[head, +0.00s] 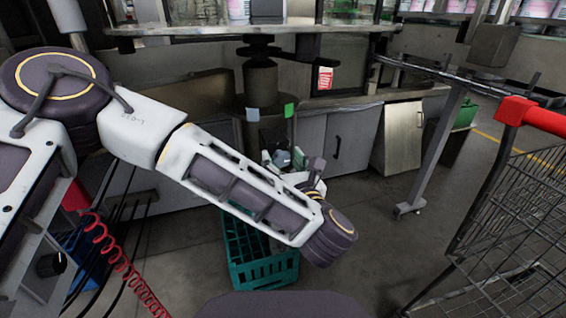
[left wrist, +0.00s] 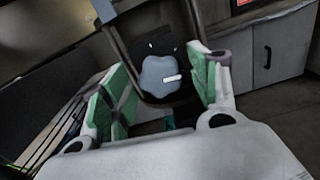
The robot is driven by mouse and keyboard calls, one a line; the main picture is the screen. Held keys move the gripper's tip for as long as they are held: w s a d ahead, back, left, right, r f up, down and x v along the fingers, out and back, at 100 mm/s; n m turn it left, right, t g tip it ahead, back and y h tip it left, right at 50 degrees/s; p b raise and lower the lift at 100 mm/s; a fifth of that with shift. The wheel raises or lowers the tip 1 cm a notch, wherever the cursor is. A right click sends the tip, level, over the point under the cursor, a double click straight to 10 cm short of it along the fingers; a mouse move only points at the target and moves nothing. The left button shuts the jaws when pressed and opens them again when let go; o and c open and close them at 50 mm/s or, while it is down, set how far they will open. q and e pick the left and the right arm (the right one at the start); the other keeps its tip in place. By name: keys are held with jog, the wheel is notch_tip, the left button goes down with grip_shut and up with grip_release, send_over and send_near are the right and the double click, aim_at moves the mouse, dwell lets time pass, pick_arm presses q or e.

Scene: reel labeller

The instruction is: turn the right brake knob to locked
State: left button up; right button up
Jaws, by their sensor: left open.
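In the left wrist view, a grey-blue lobed knob (left wrist: 160,77) with a white pointer mark sits on a dark rounded plate (left wrist: 143,28). The pointer lies nearly level and points right in that view. My left gripper (left wrist: 162,82) is open, with one green-padded finger on each side of the knob. I cannot tell whether either pad touches it. In the head view my left gripper (head: 286,160) is small and partly hidden by my forearm, below the dark column. My right gripper is in neither view.
A teal crate (head: 262,272) stands on the floor below my left forearm. A wire shopping cart (head: 510,215) with a red handle is at the right. Grey cabinets (head: 350,135) stand behind. A red coiled hose (head: 118,258) hangs at the left. Some floor right of the crate is clear.

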pick_arm(q)
jog(key=c, duration=1)
jog(key=shift+c, duration=0.2)
